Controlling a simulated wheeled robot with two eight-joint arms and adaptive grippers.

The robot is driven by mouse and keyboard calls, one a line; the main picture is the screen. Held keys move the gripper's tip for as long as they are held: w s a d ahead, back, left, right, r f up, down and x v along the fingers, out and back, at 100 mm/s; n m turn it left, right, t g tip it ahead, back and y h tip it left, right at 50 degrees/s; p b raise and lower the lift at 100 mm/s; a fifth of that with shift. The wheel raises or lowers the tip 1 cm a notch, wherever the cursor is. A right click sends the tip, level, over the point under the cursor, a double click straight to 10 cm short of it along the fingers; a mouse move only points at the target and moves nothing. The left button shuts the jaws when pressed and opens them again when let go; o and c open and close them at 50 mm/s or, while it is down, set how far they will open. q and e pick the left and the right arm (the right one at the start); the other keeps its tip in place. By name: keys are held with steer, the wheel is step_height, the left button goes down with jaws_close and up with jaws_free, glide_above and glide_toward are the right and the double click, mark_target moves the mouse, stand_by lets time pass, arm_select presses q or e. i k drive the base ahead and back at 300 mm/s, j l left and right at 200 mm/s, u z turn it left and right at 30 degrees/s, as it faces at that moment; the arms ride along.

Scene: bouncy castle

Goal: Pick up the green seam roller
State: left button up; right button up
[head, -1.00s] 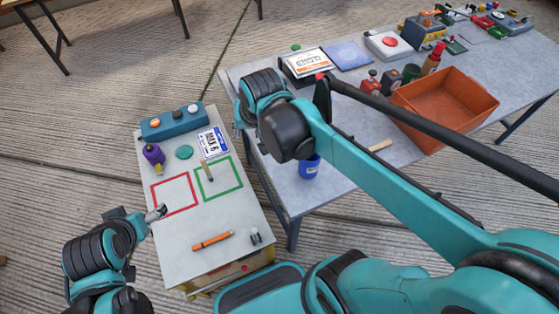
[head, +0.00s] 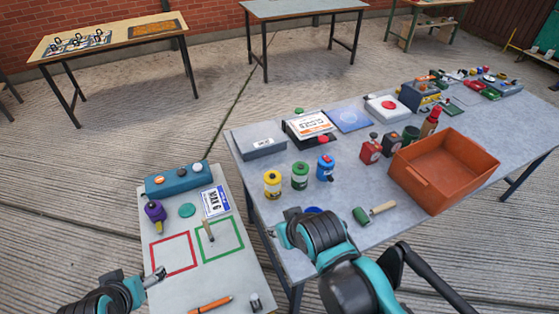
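The green seam roller (head: 362,216), with a green head and a pale wooden handle, lies on the grey table (head: 410,240) near its front edge. My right gripper (head: 277,233) is at that table's left front corner, to the left of the roller and apart from it. Its fingers are small and partly hidden by the wrist, so its opening is unclear. My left gripper (head: 157,277) is over the pale small table (head: 185,285) by the red square outline. Nothing shows in it, and its opening is too small to tell.
An orange bin (head: 445,170) stands right of the roller. Red and dark canisters (head: 371,149) stand behind it. Yellow, green and blue bottles (head: 299,175) stand to the left. A blue cup (head: 313,210) is mostly hidden by my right arm. The table around the roller is mostly clear.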

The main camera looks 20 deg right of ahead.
mark_target(362, 219)
steer(key=k+z, duration=0.2)
steer(key=z, duration=0.3)
steer(key=k+z, duration=0.2)
steer(key=z, duration=0.3)
steer(key=k+l+z, duration=0.15)
steer(key=z, duration=0.35)
steer(key=i+l+z, duration=0.15)
steer(key=i+l, duration=0.85)
steer(key=i, duration=0.05)
